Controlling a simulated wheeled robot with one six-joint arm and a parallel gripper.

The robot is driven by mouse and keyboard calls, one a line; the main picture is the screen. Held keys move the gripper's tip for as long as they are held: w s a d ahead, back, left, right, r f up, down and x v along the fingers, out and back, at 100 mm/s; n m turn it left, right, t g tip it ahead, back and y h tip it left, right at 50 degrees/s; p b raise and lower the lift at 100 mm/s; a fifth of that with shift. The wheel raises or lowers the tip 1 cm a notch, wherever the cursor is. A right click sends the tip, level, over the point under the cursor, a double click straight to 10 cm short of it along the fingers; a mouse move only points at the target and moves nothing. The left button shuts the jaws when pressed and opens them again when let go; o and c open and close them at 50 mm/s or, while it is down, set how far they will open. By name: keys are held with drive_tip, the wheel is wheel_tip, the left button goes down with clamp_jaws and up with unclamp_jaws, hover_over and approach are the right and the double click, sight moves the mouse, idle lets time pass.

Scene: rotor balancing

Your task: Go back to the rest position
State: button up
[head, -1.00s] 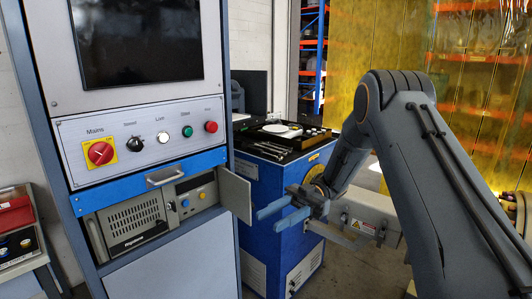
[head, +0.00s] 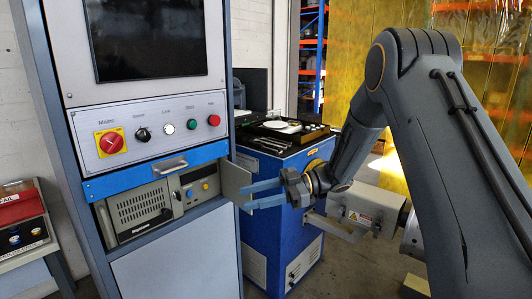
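My gripper (head: 250,195) has two blue fingers spread apart, pointing left, with nothing between them. It is beside the small open grey door (head: 236,178) of the control cabinet (head: 165,275); whether they touch I cannot tell. My grey arm (head: 420,110) reaches in from the right, bent at the elbow.
The cabinet carries a dark screen (head: 150,38), a red mains switch (head: 111,142) and a blue drawer front (head: 115,184) with a handle. Behind my gripper stands a blue machine (head: 305,235) with a tool-laden top. A case with buttons (head: 18,238) stands at the left edge.

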drive_tip(key=w+d+m+t+h+b, duration=0.1)
drive_tip(key=w+d+m+t+h, duration=0.1)
drive_tip(key=w+m+t, duration=0.5)
drive_tip(key=d+f+m+t+h+b, duration=0.1)
drive_tip(key=d+f+m+t+h, duration=0.2)
drive_tip(key=d+h, duration=0.4)
drive_tip(key=d+f+m+t+h+b, duration=0.1)
drive_tip(key=d+f+m+t+h, duration=0.25)
drive_tip(key=d, duration=0.55)
drive_tip(key=s+d+f+m+g+h+b, duration=0.1)
drive_tip(key=s+d+f+m+g+h, duration=0.15)
drive_tip(key=s, duration=0.45)
drive_tip(key=s+d+f+m+g+h, duration=0.1)
drive_tip(key=s+d+m+g+h, duration=0.2)
drive_tip(key=s, duration=0.5)
drive_tip(key=s+f+m+g+y, duration=0.2)
drive_tip(key=s+m+g, duration=0.1)
drive_tip(key=s, duration=1.3)
drive_tip(key=shift+s+a+f+g+b, duration=0.3)
drive_tip(key=shift+f+g+b, duration=0.1)
drive_tip(key=shift+g, duration=0.5)
drive_tip(key=shift+s, duration=0.25)
drive_tip(key=shift+c, duration=0.9)
drive_tip(key=shift+d+m, duration=0.1)
drive_tip(key=shift+m, duration=0.2)
drive_tip(key=shift+c, duration=0.2)
